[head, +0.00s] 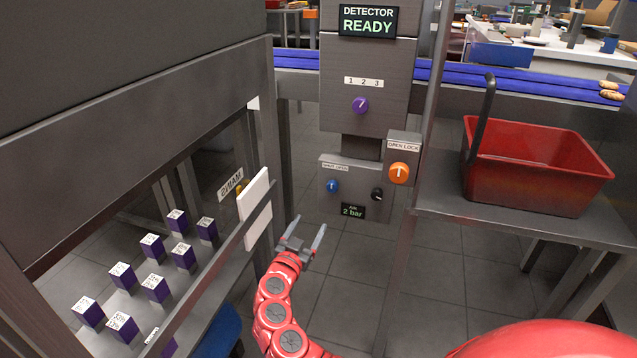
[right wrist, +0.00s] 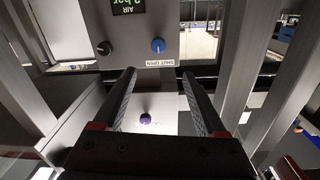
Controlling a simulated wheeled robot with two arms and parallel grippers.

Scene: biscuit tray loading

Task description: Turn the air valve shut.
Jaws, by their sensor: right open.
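The air panel (head: 355,188) hangs below the detector box, with a blue knob (head: 332,185) at its left under a plate whose small print is hard to read here. In the right wrist view the blue knob (right wrist: 158,45) has a label by it that reads SHUT OPEN. A small display (head: 352,211) reads AIR 2 bar. A black knob (head: 377,193) sits to the right of the blue one. My right gripper (head: 310,223) is open and empty, below and left of the panel, apart from the knobs. My left gripper is not in view.
An orange knob (head: 398,173) labelled OPEN LOCK is at the panel's right. A purple knob (head: 360,105) is on the detector box above. A red crate (head: 540,165) stands on a shelf at the right. Purple boxes (head: 155,287) stand behind a rail at the left.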

